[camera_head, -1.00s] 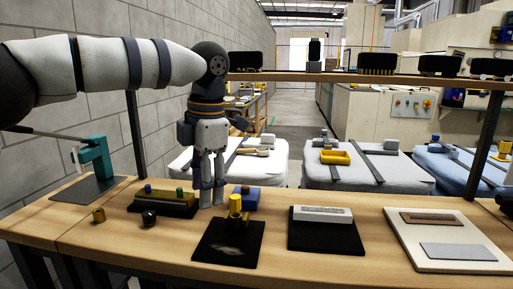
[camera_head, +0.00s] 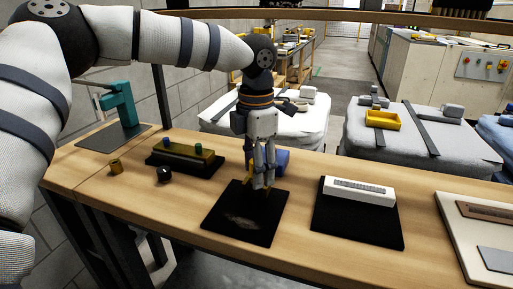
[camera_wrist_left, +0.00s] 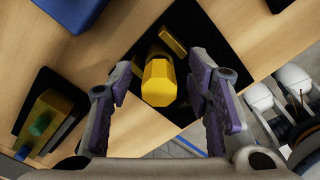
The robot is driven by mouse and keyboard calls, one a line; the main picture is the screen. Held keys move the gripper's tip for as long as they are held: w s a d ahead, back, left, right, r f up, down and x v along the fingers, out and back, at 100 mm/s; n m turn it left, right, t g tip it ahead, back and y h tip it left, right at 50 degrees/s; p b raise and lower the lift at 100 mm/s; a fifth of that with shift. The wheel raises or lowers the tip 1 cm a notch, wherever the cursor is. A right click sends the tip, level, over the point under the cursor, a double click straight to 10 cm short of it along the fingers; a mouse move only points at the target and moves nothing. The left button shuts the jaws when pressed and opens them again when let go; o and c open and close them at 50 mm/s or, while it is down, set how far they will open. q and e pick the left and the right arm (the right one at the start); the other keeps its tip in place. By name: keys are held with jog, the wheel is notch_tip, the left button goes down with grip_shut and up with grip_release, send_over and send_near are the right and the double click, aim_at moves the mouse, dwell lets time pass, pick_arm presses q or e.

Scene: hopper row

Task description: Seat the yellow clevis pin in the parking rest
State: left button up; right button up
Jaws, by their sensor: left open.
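The yellow clevis pin (camera_wrist_left: 158,82) appears in the left wrist view as a bright yellow, faceted head between the spread fingers, over a black mat. My left gripper (camera_head: 263,184) is open and points down over the black mat (camera_head: 235,222); its fingers hide most of the pin in the head view. I cannot tell whether a finger touches the pin. A smaller yellow piece (camera_wrist_left: 172,40) lies beside the pin. A blue block (camera_head: 284,160) is just behind the gripper. I cannot tell for certain which fixture is the parking rest.
Left of the mat are a dark block with an olive top and blue and green pegs (camera_head: 188,153), a brass cylinder (camera_head: 116,167) and a black knob (camera_head: 163,175). A white block (camera_head: 358,190) is on another black mat at right. A teal stand (camera_head: 121,104) is far left.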

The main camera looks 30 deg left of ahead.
pick_arm(q)
jog(key=shift+f, duration=0.15)
grip_shut()
jog(key=c, duration=0.6)
grip_release()
jog(key=shift+c, duration=0.2)
grip_shut()
pick_arm(e)
jog(key=shift+w, duration=0.1)
pick_arm(q)
jog(key=shift+r+p, duration=0.3)
jog(key=shift+r, duration=0.65)
pick_arm(e)
jog(key=shift+w+r, duration=0.4)
pick_arm(q)
jog(key=shift+r, duration=0.35)
pick_arm(e)
jog(key=shift+w+r, duration=0.15)
